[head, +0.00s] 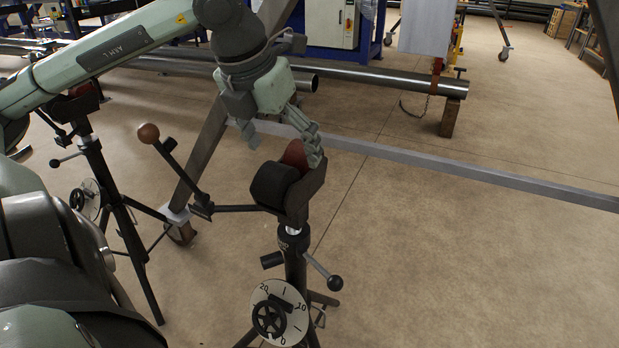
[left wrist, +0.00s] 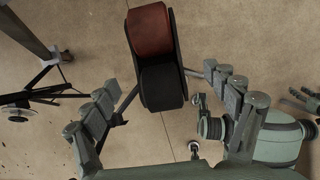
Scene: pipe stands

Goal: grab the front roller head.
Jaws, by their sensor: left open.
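The front roller head (head: 306,195) tops a dark pipe stand in the middle of the head view. It carries a black roller (head: 272,183) and a red-brown roller (head: 294,155), partly covered by a finger. My left gripper (head: 284,146) hangs just above and behind it, fingers spread apart, with nothing held. In the left wrist view the roller head (left wrist: 156,60) lies ahead between the open fingers of the left gripper (left wrist: 165,92), with space on both sides. What looks like my right gripper (left wrist: 304,98) shows in part at the right edge there; its state is unclear.
The stand's numbered dial (head: 280,313) and ball-ended handle (head: 334,282) sit below the head. A grey floor beam (head: 450,168) runs behind.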

